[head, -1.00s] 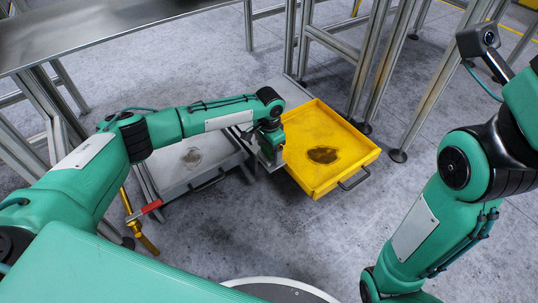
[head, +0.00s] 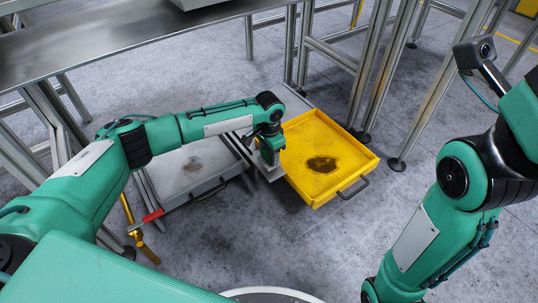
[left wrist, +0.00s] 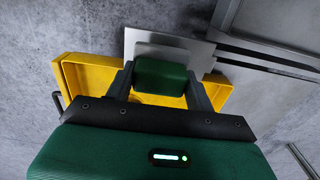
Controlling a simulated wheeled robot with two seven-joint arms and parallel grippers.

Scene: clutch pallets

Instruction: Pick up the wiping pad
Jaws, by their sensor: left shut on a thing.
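The wiping pad, a dark green block (left wrist: 162,80), shows in the left wrist view between the two fingers of my left gripper (left wrist: 160,85). The gripper is shut on it. In the head view my left gripper (head: 268,156) points down at the left edge of the yellow tray, and the pad is hard to make out there. A flat grey plate (left wrist: 190,52) lies behind or under the pad; I cannot tell whether they touch. My right arm stands at the right of the head view, its gripper outside the picture.
A yellow tray (head: 363,160) with a dark stain stands right of the gripper. A grey tray (head: 170,200) with a faint stain is to its left. A red-handled tool (head: 153,215) sits by the left frame. A metal table (head: 130,40) and frame legs stand behind.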

